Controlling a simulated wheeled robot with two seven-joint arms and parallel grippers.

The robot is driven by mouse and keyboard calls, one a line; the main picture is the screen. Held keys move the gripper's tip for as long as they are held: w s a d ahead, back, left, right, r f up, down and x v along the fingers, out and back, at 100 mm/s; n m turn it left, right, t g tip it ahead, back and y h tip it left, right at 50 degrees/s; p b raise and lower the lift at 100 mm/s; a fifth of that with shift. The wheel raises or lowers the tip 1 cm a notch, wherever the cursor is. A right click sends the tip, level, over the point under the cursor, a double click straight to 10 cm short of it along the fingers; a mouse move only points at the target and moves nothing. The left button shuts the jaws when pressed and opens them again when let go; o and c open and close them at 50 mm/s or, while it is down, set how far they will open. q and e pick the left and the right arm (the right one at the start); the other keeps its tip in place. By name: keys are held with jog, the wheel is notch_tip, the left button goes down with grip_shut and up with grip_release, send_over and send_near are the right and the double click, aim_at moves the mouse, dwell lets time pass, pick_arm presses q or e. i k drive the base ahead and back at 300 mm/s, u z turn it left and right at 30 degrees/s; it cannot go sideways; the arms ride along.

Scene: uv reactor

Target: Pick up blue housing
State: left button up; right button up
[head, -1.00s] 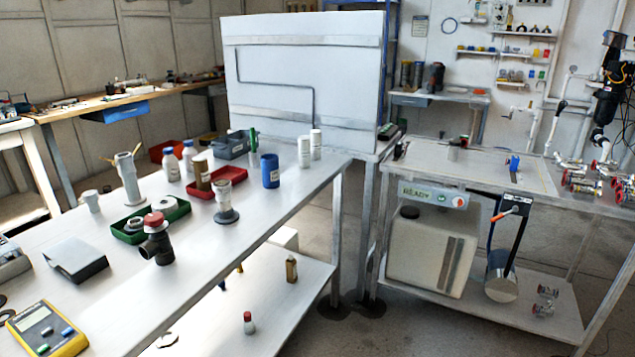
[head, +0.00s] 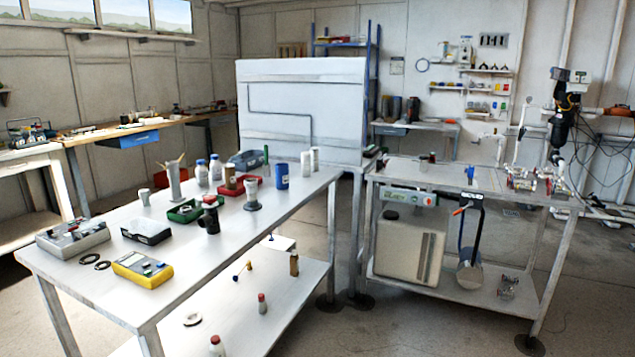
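A blue cylinder with a pale label (head: 282,176), which looks like the blue housing, stands upright near the far right edge of the left worktable (head: 215,255). A grey fitting with a round flange (head: 252,196) stands to its left and nearer to me. Two white bottles (head: 306,165) stand just behind it to the right. Neither of my grippers shows in the head view.
Red and green trays (head: 186,212), bottles (head: 215,168), a dark fitting (head: 209,219) and a yellow meter (head: 142,268) share the table. A second bench (head: 470,180) stands to the right.

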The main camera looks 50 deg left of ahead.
aim_at(282, 175)
jog(key=u, duration=0.15)
jog(key=i, duration=1.85)
jog(key=u, duration=1.55)
jog(key=i, duration=1.1)
jog(key=u, duration=1.15)
